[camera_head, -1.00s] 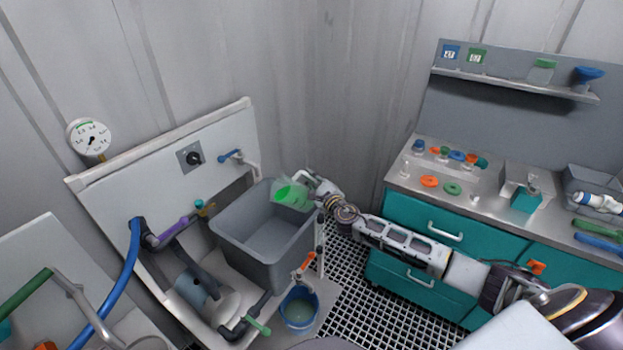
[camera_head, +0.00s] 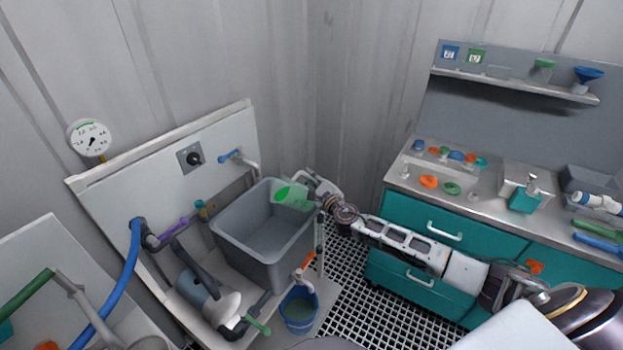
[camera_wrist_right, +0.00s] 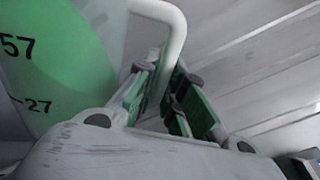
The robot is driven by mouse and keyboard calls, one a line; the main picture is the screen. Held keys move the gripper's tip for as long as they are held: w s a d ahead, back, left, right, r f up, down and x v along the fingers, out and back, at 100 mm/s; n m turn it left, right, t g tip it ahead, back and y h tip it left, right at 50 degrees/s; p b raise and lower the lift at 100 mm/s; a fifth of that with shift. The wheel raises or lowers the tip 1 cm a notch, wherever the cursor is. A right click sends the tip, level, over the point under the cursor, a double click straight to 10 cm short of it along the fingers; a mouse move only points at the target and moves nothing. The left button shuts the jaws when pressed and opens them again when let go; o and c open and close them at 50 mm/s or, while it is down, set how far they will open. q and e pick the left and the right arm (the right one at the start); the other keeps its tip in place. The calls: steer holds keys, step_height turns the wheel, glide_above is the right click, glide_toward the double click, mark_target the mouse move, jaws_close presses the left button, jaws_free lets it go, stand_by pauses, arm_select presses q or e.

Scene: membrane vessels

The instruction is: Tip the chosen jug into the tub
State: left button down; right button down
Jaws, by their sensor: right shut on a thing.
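A clear jug with green liquid (camera_head: 289,195) is held over the right rim of the grey tub (camera_head: 262,243), tilted with its mouth to the left. My right gripper (camera_head: 312,185) is shut on the jug's handle. In the right wrist view my right gripper (camera_wrist_right: 160,95) has its green pads on both sides of the pale handle, and the jug's wall (camera_wrist_right: 60,65) shows the marks 57 and 27. The tub's floor looks grey, and I cannot tell if it holds liquid. My left gripper is not in view.
A blue bucket (camera_head: 299,311) stands below the tub's front right. A blue-handled tap (camera_head: 231,156) is on the panel behind the tub. A teal-drawer counter (camera_head: 447,229) with small coloured parts stands on the right. A shelf (camera_head: 515,84) hangs above it.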

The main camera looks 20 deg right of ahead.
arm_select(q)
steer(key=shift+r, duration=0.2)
arm_select(e)
steer(key=shift+r, duration=0.2)
steer(key=shift+a+r+n+p, duration=0.15)
steer(key=shift+n+p, duration=0.15)
steer(key=shift+p, duration=0.15)
steer(key=shift+a+n+p, duration=0.15)
steer(key=shift+n+p, duration=0.25)
steer(key=shift+p, duration=0.1)
steer(key=shift+a+r+n+p, duration=0.1)
steer(key=shift+n+p, duration=0.2)
steer(key=shift+p, duration=0.05)
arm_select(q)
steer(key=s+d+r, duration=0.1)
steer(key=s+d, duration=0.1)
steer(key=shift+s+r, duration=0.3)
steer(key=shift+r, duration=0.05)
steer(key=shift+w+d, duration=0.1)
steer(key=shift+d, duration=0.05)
